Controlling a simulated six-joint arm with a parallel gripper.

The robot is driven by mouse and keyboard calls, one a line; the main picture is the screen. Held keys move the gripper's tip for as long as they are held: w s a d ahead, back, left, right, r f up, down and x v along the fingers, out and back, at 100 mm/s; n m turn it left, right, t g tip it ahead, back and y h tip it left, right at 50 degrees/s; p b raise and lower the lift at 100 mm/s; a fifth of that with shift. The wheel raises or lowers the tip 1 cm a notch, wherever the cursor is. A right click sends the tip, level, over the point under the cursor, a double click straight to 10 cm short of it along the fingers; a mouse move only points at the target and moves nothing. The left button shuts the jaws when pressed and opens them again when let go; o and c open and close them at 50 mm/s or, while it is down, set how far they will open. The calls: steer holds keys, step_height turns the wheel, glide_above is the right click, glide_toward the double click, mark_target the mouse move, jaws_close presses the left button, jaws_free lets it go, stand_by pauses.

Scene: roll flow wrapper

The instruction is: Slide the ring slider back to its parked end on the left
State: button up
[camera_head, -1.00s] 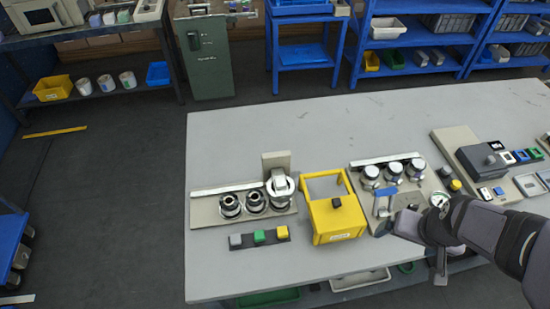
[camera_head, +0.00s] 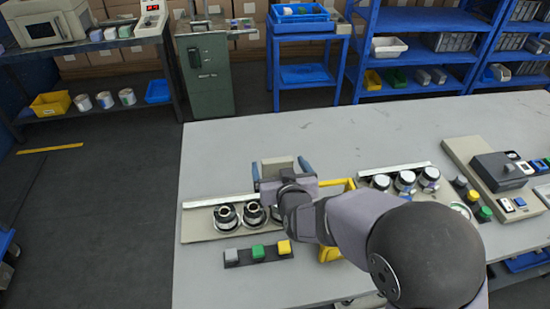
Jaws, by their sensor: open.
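A low beige panel (camera_head: 203,232) with a pale rail (camera_head: 215,202) and dark-based metal knobs (camera_head: 226,216) stands at the left of the table. My gripper (camera_head: 281,170) is over the right end of this panel. Its two blue fingertips are spread apart, with an upright beige block (camera_head: 277,168) showing between or behind them. The white ring that showed at this right end before is hidden behind my gripper and wrist. I cannot tell whether my fingers touch it.
A yellow housing (camera_head: 329,254) is mostly hidden behind my forearm. A strip with grey, green and yellow buttons (camera_head: 258,252) lies in front of the panel. More knobs (camera_head: 404,181) and a grey device (camera_head: 498,172) stand to the right. The table's back left is clear.

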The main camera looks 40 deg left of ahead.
steer(key=shift+w+a, duration=0.1)
steer(key=p+x, duration=0.2)
steer(key=x, duration=0.5)
steer(key=shift+f, duration=0.15)
steer(key=c, duration=1.5)
steer(key=s+a+p, duration=0.3)
steer(key=s+a, duration=0.5)
steer(key=s+a+p, duration=0.3)
steer(key=s+a, duration=0.6)
steer(key=shift+s+a, duration=0.2)
steer(key=shift+s, duration=0.15)
steer(key=o, duration=1.5)
steer(key=shift+s+a, duration=0.1)
steer(key=shift+a, duration=0.05)
